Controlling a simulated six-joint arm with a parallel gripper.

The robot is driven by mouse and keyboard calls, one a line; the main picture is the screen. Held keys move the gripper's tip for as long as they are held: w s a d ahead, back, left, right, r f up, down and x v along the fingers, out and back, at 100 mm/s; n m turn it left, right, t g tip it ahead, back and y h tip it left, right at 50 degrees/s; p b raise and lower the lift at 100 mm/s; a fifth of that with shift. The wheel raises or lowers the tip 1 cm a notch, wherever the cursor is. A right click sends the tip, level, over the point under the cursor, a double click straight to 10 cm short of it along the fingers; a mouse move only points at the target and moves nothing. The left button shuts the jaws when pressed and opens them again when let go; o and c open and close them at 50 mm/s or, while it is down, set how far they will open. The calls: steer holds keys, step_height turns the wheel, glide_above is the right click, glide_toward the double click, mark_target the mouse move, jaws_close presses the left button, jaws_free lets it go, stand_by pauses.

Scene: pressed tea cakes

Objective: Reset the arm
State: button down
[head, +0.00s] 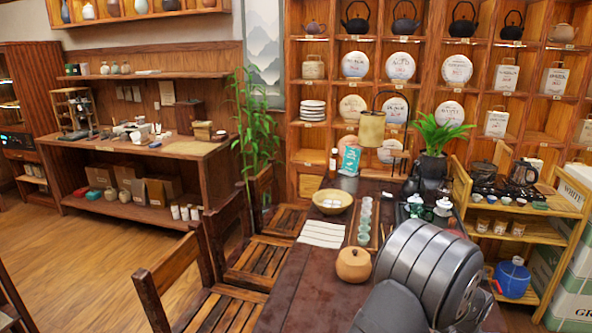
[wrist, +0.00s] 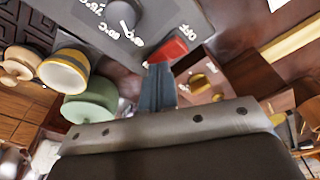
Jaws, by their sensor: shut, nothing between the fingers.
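My gripper (wrist: 158,88) shows in the wrist view, where its narrow blue-grey fingers are together at the middle with nothing between them. In the head view my grey arm fills the lower right, over the near end of the dark tea table (head: 318,285); the fingers cannot be made out there. In the wrist view a green round vessel (wrist: 88,108) and a yellow-and-white cup (wrist: 64,71) lie left of the fingers. A dark panel with white marks (wrist: 125,25) and a red item (wrist: 168,50) are beyond the fingertips.
On the table stand a round tan pot (head: 353,265), a row of pale green cups (head: 365,222), a white cloth (head: 322,232), a wooden bowl (head: 333,201) and a potted plant (head: 439,135). Wooden chairs (head: 260,262) line its left side. A bamboo cart (head: 535,205) stands right.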

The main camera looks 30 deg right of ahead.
steer(key=s+a+r+n, duration=0.1)
steer(key=a+r, duration=0.2)
steer(key=r, duration=0.7)
steer(key=s+a+r+n+t+h, duration=0.1)
steer(key=s+a+r+n, duration=0.1)
steer(key=r, duration=0.8)
steer(key=shift+s+a, duration=0.15)
steer(key=shift+a, duration=0.4)
steer(key=c, duration=2)
jaws_free()
steer(key=o, duration=1.8)
steer(key=s+a+f+n+y, duration=0.1)
steer(key=s, duration=0.1)
steer(key=s+a+f+n+g+y, duration=0.1)
steer(key=s+a, duration=0.1)
steer(key=s+a+f+n, duration=0.1)
steer(key=a, duration=0.1)
steer(key=shift+s+a+f+y, duration=0.1)
steer(key=shift+s+a+y, duration=0.05)
steer(key=shift+s+y, duration=0.25)
steer(key=shift+o, duration=1)
step_height(320, 180, down, 9)
step_height(320, 180, up, 10)
